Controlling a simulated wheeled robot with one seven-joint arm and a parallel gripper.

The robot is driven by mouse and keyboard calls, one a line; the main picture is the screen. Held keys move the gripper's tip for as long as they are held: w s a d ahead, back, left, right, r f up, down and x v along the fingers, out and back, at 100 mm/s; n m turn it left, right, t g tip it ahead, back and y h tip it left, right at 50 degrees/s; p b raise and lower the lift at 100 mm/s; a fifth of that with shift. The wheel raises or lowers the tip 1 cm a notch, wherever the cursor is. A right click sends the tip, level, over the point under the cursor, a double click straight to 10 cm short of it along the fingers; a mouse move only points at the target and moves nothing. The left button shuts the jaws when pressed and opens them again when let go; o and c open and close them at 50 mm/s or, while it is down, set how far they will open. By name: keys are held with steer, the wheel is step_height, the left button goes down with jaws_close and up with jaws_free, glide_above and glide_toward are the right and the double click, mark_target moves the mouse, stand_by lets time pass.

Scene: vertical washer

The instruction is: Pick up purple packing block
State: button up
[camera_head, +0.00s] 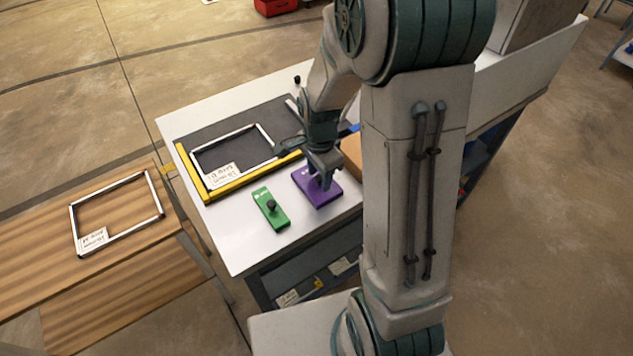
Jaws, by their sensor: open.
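The purple packing block (312,194) lies flat on the white tabletop (235,250), near its front edge. My gripper (324,183) is directly above the block, pointing down, with its fingers at or very near the block's top. The fingers hide part of the block's upper face, and I cannot tell whether they touch it. My gripper is open and holds nothing.
A wooden table (130,275) with another frame (160,192) stands at the left.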

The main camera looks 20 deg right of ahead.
jaws_close()
steer(key=shift+r, duration=0.1)
